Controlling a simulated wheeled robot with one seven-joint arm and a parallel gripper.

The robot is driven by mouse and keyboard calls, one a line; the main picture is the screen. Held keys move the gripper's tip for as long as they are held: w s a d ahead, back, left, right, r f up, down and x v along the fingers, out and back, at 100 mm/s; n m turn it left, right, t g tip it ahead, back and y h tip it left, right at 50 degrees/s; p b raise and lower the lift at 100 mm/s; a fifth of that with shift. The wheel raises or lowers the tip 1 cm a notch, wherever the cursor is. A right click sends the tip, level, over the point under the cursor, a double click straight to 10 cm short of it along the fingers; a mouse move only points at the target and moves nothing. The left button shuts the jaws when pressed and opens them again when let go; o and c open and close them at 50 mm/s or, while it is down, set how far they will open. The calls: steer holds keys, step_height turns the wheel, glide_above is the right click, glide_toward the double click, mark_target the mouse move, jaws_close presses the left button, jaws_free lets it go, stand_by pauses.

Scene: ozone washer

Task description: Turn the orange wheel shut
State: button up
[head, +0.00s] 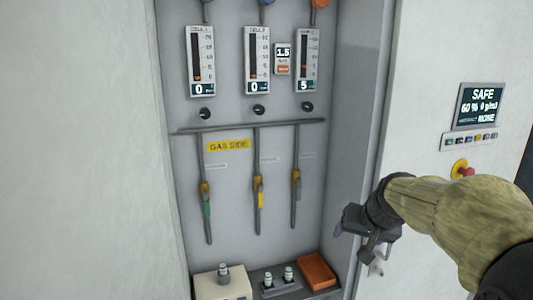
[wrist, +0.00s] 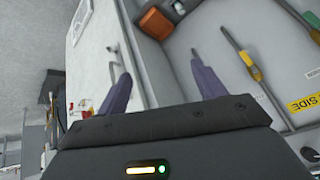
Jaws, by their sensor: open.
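An orange wheel (head: 320,3) shows at the top right of the open cabinet in the head view, above the right-hand gauge (head: 307,60). It is cut off by the picture's top edge. That gauge reads 5; the left and middle gauges read 0. My gripper (head: 354,243) is well below the wheel, near the cabinet's lower right edge and apart from the wheel. In the wrist view my gripper (wrist: 160,72) has its two purple fingers spread with nothing between them. The wheel does not show in the wrist view.
Green and blue wheels (head: 267,3) top the other two gauges. An orange tray (head: 318,271) and bottles (head: 289,274) stand at the cabinet bottom. The right panel has a SAFE display (head: 481,106) and a red button (head: 466,172).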

steer(key=s+a+f+n+g, duration=0.1)
steer(key=s+a+f+g, duration=0.1)
steer(key=s+f, duration=0.6)
steer(key=s+a+f+n+g, duration=0.2)
steer(key=s+a+f, duration=0.1)
steer(key=s+f, duration=0.5)
step_height(320, 180, down, 2)
steer(key=shift+s+f+h, duration=0.2)
steer(key=shift+h, duration=0.2)
steer(key=shift+c, duration=0.2)
